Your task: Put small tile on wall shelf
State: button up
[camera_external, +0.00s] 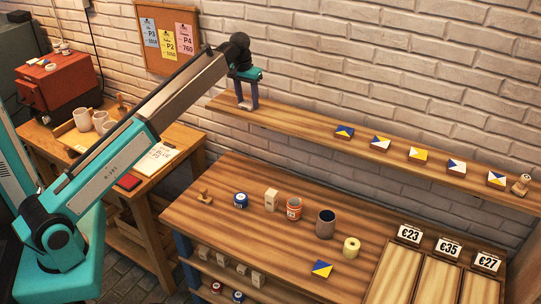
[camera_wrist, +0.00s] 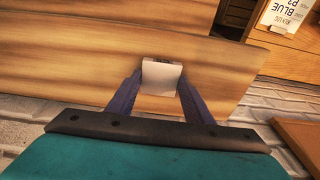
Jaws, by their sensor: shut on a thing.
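My gripper (camera_external: 247,104) is over the left end of the wall shelf (camera_external: 285,121), pointing down. In the wrist view my gripper (camera_wrist: 162,88) has its two dark fingers on either side of a small pale tile (camera_wrist: 161,77), and it is shut on it. The tile's visible face looks plain white or light grey. The shelf's bare wood (camera_wrist: 80,70) lies behind the tile in the wrist view. The tile appears at or just above the shelf surface; I cannot tell whether it touches.
Several patterned tiles (camera_external: 382,142) stand along the shelf to the right, with a wooden stamp (camera_external: 521,184) at its far right end. The shelf just right of my gripper is clear.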

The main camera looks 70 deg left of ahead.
aim_at(246, 106)
jog(key=o, duration=1.1)
notch_tip(246, 106, up, 12)
jog(key=s+d+p, duration=0.1)
jog(key=p, duration=0.5)
jog(key=shift+d, duration=0.15)
jog(key=shift+s, duration=0.1)
